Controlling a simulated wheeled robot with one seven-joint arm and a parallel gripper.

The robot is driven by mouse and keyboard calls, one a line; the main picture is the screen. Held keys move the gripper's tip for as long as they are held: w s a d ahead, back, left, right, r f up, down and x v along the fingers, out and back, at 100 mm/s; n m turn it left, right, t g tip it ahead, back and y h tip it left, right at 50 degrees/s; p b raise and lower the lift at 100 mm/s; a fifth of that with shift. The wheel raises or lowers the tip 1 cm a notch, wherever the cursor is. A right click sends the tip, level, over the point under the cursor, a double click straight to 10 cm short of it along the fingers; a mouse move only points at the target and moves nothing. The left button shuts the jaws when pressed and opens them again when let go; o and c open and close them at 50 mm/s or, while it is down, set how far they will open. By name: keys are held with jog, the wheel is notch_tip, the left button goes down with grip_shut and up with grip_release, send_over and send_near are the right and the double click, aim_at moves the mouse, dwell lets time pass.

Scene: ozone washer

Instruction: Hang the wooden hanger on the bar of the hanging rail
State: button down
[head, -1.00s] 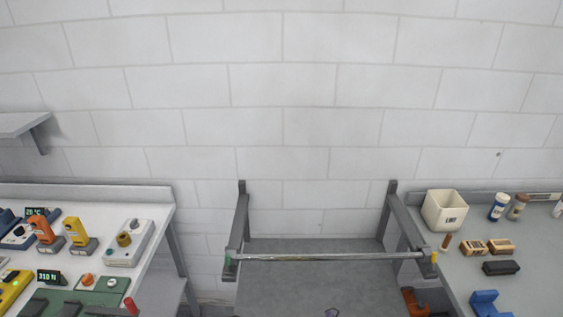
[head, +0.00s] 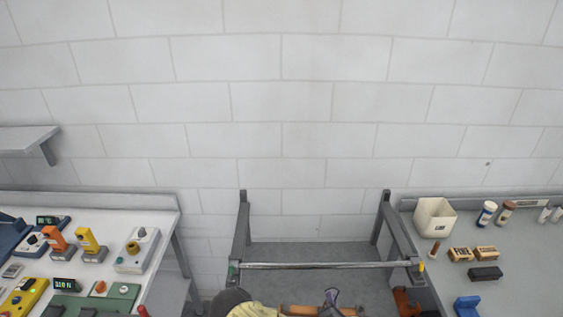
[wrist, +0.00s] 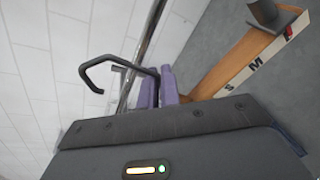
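The wooden hanger (head: 300,310) shows at the bottom edge of the head view, partly cut off. In the wrist view the wooden hanger (wrist: 235,65) slants to the upper right, with a white size strip and a grey clip; its dark hook (wrist: 96,70) curves out to the left. The hanging rail's bar (head: 320,265) runs level between two grey arms, above the hanger in the picture. In the wrist view the bar (wrist: 148,40) passes near the hook; I cannot tell if they touch.
The left table (head: 120,220) holds yellow, orange and green devices. The right table (head: 445,285) holds a white bin (head: 434,217), bottles, brushes and a blue block. A brown object (head: 405,300) sits below the rail's right end.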

jog(key=shift+f, duration=0.1)
notch_tip(320, 180, down, 10)
jog(key=b, duration=1)
jog(key=shift+f, duration=0.15)
jog(key=shift+d, duration=0.1)
